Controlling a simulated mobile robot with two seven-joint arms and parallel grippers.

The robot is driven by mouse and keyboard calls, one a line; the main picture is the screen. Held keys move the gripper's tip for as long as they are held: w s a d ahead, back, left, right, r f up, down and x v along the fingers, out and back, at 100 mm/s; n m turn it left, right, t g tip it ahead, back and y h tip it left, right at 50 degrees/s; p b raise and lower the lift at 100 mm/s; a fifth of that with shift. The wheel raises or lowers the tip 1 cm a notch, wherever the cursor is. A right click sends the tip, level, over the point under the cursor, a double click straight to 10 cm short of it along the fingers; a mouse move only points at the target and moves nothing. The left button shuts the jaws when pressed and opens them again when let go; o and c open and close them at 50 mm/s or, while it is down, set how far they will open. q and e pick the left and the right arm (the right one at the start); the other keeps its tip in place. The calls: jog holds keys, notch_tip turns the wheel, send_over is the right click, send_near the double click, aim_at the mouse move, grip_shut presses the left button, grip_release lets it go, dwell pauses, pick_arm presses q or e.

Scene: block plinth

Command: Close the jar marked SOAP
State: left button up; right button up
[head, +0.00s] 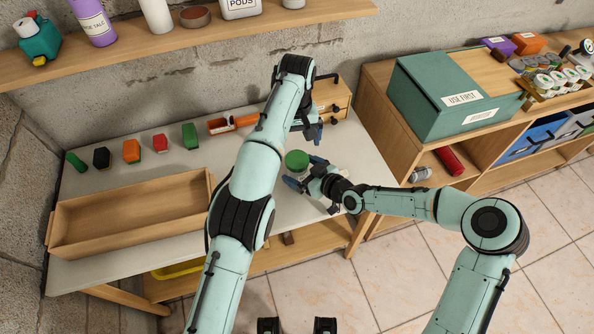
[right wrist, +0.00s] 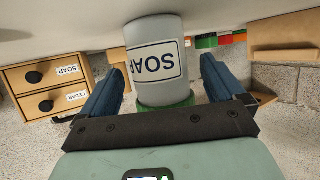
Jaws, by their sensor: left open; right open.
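The jar marked SOAP (right wrist: 155,62) is a pale grey jar standing on the table, shown upside down in the right wrist view. A green lid (head: 297,159) sits on its top; the lid also shows at the jar's mouth in the right wrist view (right wrist: 168,105). I cannot tell how tightly it is seated. My right gripper (head: 304,172) is open, its blue fingers on either side of the jar with gaps, not gripping it. My left gripper (head: 311,133) is open and empty, just behind the jar, in front of the small drawers.
Small wooden drawers (head: 333,98) stand at the table's back right; their labels read SOAP and CEDAR in the right wrist view. A long wooden tray (head: 130,245) lies at the front left. Several coloured items line the back, including a red one (head: 160,143). A shelf (head: 180,42) hangs above.

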jog(key=p+v, duration=0.1)
jog(key=v, duration=1.1)
